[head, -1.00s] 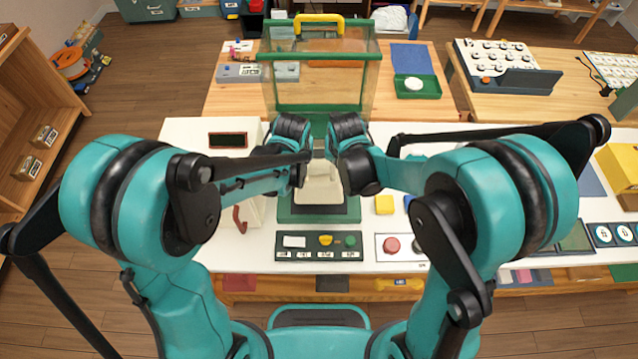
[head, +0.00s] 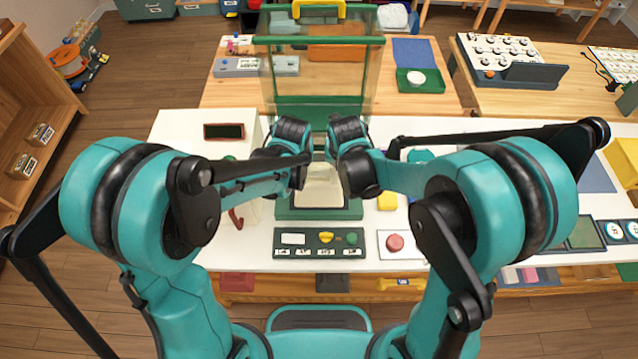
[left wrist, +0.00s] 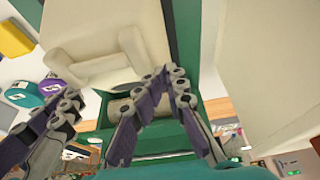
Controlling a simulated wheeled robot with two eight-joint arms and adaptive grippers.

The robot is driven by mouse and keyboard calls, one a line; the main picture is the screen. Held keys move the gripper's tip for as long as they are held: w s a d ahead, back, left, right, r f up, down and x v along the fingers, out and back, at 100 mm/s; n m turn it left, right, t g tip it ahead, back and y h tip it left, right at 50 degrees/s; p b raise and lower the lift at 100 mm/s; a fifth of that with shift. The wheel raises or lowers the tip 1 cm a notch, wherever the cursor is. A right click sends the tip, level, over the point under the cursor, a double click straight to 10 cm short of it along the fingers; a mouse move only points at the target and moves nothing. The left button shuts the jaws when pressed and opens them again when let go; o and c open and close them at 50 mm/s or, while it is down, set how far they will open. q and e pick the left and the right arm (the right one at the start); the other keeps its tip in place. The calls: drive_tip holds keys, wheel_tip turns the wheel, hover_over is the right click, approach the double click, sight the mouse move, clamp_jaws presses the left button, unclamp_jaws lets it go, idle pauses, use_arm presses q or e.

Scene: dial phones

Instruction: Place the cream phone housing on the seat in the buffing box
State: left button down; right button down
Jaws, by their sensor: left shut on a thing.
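The cream phone housing (head: 318,186) shows between my two grippers, over the green buffing box (head: 318,212); it also fills the upper left of the left wrist view (left wrist: 95,28). My left gripper (left wrist: 165,85) is shut on the housing's near edge. In the head view my left gripper's tips are hidden by its wrist. My right gripper is just to the right; its tips are hidden in the head view, and I cannot tell its jaws. A purple-padded finger at the left of the wrist view may be its. The seat is hidden under the housing.
A clear, green-framed cover (head: 318,60) with a yellow handle (head: 318,9) stands raised behind. A white cabinet (head: 185,140) stands left. A button panel (head: 318,245) lies in front, a red button (head: 395,242) and yellow block (head: 388,201) to the right.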

use_arm(q)
drive_tip(key=shift+d+f, duration=0.1)
drive_tip(key=shift+d, duration=0.1)
use_arm(e)
drive_tip(key=shift+a+f, duration=0.1)
drive_tip(key=shift+a, duration=0.1)
use_arm(q)
drive_tip(key=shift+a, duration=0.45)
use_arm(e)
drive_tip(key=shift+d, duration=0.45)
use_arm(q)
drive_tip(key=c, duration=1.7)
unclamp_jaws()
drive_tip(key=shift+a+f, duration=0.1)
drive_tip(key=shift+a, duration=0.65)
use_arm(e)
drive_tip(key=shift+d+f, duration=0.1)
drive_tip(key=shift+d, duration=0.6)
drive_tip(key=c, duration=1.7)
unclamp_jaws()
drive_tip(key=shift+c, duration=0.2)
